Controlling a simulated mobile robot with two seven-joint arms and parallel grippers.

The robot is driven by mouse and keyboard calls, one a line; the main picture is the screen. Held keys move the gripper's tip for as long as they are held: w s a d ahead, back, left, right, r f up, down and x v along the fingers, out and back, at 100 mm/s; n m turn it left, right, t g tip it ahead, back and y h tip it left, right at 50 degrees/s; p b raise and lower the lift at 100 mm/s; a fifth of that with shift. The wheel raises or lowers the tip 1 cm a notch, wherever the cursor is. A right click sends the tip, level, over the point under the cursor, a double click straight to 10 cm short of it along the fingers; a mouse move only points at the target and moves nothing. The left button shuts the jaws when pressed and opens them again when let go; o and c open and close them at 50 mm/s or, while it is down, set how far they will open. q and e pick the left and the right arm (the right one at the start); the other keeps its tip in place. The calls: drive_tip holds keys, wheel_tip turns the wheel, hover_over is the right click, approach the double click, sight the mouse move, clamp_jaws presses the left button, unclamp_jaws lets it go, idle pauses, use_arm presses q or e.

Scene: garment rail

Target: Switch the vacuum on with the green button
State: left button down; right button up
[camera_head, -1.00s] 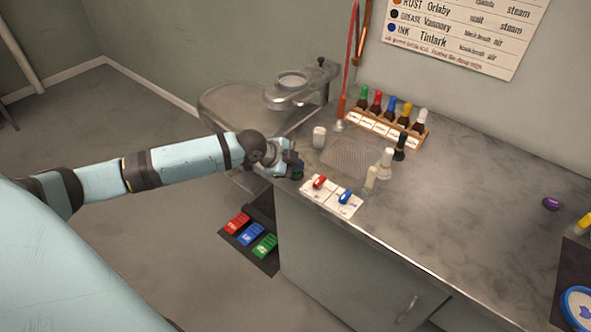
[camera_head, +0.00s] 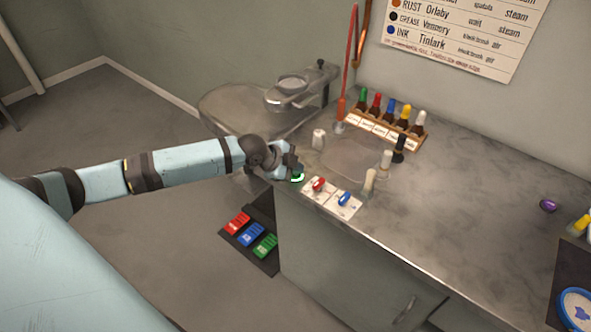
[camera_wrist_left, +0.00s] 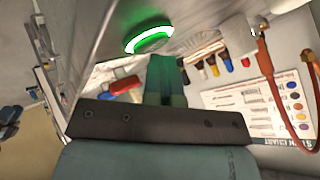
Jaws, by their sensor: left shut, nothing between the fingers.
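The green button (camera_head: 297,177) sits at the front left edge of the worktop, and its ring is lit bright green. My left gripper (camera_head: 293,162) is shut and empty, right beside and just above the button. In the left wrist view its closed fingertips (camera_wrist_left: 165,60) lie close to the ring; I cannot tell whether they touch it. My right gripper is in neither view.
Red (camera_head: 319,184) and blue (camera_head: 345,199) switches sit right of the button. Pale bottles (camera_head: 369,182) and a white pot (camera_head: 318,139) stand near the perforated area (camera_head: 355,156). Red, blue and green pedals (camera_head: 264,246) lie on the floor.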

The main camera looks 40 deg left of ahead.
sight(296, 176)
use_arm(q)
drive_tip(key=shift+r+p, duration=0.4)
drive_tip(key=shift+r, duration=0.1)
wheel_tip(296, 176, up, 5)
drive_tip(key=p, duration=0.4)
drive_tip(key=shift+r+p, duration=0.15)
drive_tip(key=shift+p, duration=0.15)
drive_tip(key=s+d+f+n+h+p, duration=0.1)
drive_tip(key=s+d+f, duration=0.15)
drive_tip(key=d, duration=0.25)
drive_tip(key=s+d+f+n+p, duration=0.1)
drive_tip(key=s+d+f, duration=0.1)
drive_tip(key=s+d, duration=0.2)
drive_tip(key=s+d+f+n+t+y+p, duration=0.1)
drive_tip(key=s+n, duration=0.4)
drive_tip(key=s, duration=0.5)
drive_tip(key=s+d+f+n+t+y+p, duration=0.1)
drive_tip(key=s+d+n, duration=0.3)
drive_tip(key=s, duration=0.6)
drive_tip(key=shift+d+f+n+t+p, duration=0.45)
drive_tip(key=shift+d+f+p, duration=0.4)
drive_tip(key=shift+d, duration=0.4)
